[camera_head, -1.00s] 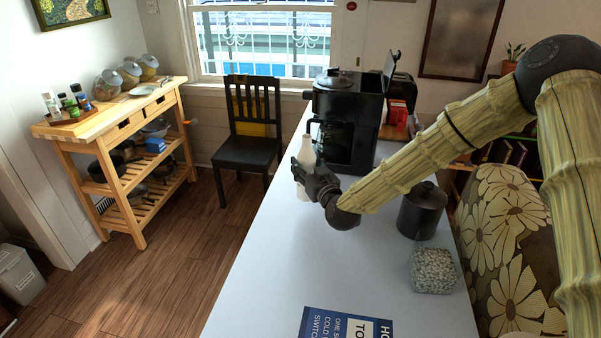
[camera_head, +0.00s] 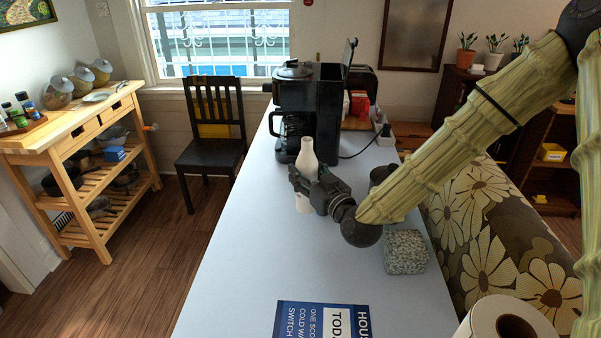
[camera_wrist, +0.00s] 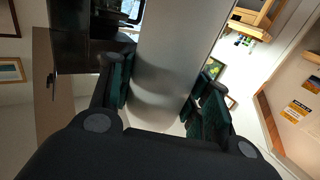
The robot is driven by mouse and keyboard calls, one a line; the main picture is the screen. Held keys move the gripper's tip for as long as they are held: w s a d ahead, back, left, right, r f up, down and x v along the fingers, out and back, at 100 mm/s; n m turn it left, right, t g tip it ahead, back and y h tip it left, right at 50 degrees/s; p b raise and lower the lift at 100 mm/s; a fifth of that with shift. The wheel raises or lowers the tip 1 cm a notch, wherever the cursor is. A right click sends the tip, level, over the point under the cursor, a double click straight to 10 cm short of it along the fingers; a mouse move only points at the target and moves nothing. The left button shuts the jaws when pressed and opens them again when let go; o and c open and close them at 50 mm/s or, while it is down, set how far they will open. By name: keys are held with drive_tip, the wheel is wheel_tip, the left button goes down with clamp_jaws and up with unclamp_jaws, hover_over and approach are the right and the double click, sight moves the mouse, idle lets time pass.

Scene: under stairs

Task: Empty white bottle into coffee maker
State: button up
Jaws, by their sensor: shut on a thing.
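The white bottle (camera_head: 306,158) is upright above or on the pale table, in front of the coffee maker in the head view. My gripper (camera_head: 304,186) is shut around its middle; the neck shows above the fingers and the base below. I cannot tell whether the base touches the table. In the wrist view the bottle (camera_wrist: 172,65) fills the middle between the fingers (camera_wrist: 158,100).
A dark canister (camera_head: 379,174) is partly hidden by my arm. A speckled block (camera_head: 406,254), a blue sign (camera_head: 318,320) and a paper roll (camera_head: 500,322) are nearer. A flowered armchair (camera_head: 480,225) borders the right. The table's left-front surface (camera_head: 235,240) is clear.

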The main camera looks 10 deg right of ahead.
drive_tip(key=o, duration=0.7)
drive_tip(key=shift+c, duration=0.2)
clamp_jaws()
drive_tip(key=shift+r, duration=0.15)
